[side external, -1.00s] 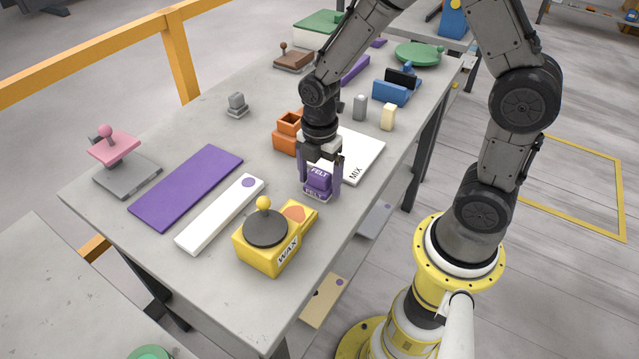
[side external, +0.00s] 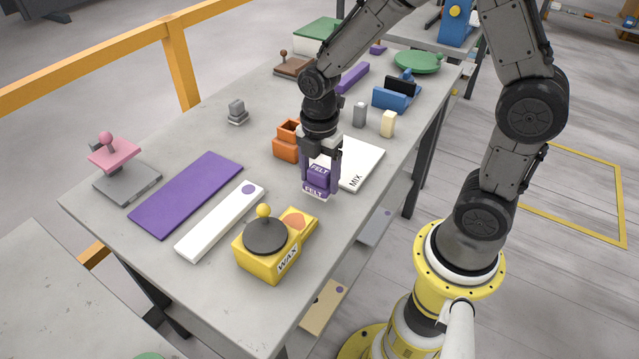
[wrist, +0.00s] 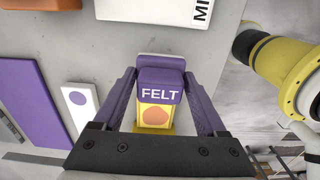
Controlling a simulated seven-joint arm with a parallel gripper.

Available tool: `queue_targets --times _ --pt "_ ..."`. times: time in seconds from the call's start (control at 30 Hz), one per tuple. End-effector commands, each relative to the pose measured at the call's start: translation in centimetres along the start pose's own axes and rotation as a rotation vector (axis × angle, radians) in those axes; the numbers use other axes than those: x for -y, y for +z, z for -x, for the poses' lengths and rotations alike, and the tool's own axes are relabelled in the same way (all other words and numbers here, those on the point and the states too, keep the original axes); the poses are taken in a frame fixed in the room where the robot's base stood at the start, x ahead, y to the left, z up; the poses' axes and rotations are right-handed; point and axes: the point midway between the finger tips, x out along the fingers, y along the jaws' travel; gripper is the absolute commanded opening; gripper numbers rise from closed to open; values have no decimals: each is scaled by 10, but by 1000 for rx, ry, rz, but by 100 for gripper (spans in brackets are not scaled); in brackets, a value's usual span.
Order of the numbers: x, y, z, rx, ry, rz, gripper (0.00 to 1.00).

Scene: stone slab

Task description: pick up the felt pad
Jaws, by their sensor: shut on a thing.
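The felt pad (side external: 319,179) is a small purple block with white FELT lettering on its upper part and a pale FELT label low on its side. My gripper (side external: 320,184) points down and is shut on it, one purple finger on either side. In the wrist view the felt pad (wrist: 160,88) sits upright between the fingers of my gripper (wrist: 163,103). It appears slightly above the grey slab (side external: 215,270); the exact gap under it is hard to see.
A yellow WAX box (side external: 262,252) with a dark round top stands in front. A white MIX board (side external: 362,158) and orange blocks (side external: 287,148) are close behind. A white strip (side external: 220,222) and purple mat (side external: 187,192) lie left. The slab's right edge is near.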

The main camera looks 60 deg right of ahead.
Motion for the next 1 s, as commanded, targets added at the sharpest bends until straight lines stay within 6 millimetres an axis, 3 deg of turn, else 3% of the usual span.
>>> queue_targets --times 0.3,0.6,0.8,1.0 --pt "56 0 68 0 9 0 13" --pt "115 0 91 0 5 0 13" --pt "134 0 99 0 2 0 13" --pt "140 0 102 0 2 0 13"
